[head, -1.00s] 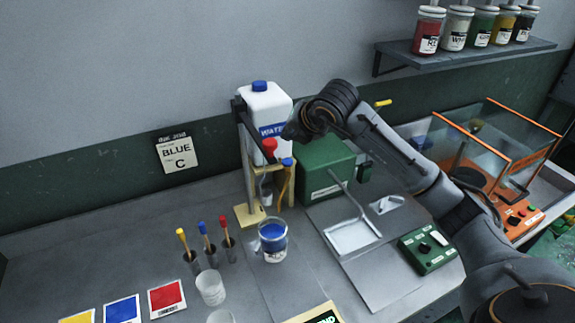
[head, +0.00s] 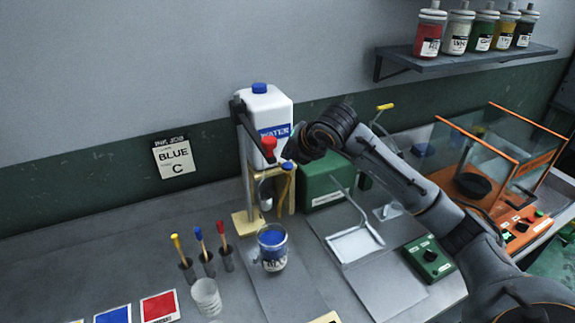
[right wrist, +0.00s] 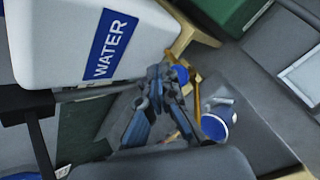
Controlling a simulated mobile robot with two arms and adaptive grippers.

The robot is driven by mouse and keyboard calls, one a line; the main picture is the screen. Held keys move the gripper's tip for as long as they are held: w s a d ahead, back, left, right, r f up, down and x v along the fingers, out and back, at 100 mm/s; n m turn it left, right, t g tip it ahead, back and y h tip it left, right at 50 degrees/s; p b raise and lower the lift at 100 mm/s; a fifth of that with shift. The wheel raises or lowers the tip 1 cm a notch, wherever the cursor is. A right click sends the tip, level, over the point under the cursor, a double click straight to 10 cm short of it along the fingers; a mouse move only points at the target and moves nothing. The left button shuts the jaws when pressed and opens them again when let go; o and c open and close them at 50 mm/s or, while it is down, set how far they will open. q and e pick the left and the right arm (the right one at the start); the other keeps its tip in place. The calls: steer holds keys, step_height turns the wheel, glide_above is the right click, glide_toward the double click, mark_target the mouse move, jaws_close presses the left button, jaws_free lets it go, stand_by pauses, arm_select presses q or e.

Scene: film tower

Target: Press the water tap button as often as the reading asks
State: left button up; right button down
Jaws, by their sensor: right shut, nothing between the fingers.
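The white water tank (head: 266,112) with a blue cap and a WATER label stands on a wooden stand at the back. The blue tap button (head: 288,166) sits on the yellow-brown tap at its front right. My right gripper (head: 291,153) is shut and empty, just above the button in the head view. In the right wrist view the shut fingers (right wrist: 165,76) point beside the blue button (right wrist: 181,74); I cannot tell whether they touch it. A labelled beaker with blue contents (head: 272,247) stands in front of the tap. No reading is legible. My left gripper is out of view.
A red knob (head: 268,143) on the stand's post is close to the left of my gripper. A green box (head: 322,181) stands to the right, with a green control panel (head: 428,258) nearer. Three coloured droppers (head: 200,248) and a clear cup (head: 206,297) stand left.

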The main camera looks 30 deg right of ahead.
stand_by(0.8)
steer(key=shift+f+b, duration=0.4)
steer(key=shift+b, duration=0.25)
steer(key=shift+f+b, duration=0.7)
steer(key=shift+b, duration=0.05)
stand_by(0.5)
stand_by(0.4)
steer(key=shift+r+p, duration=0.5)
steer(key=shift+r, duration=0.6)
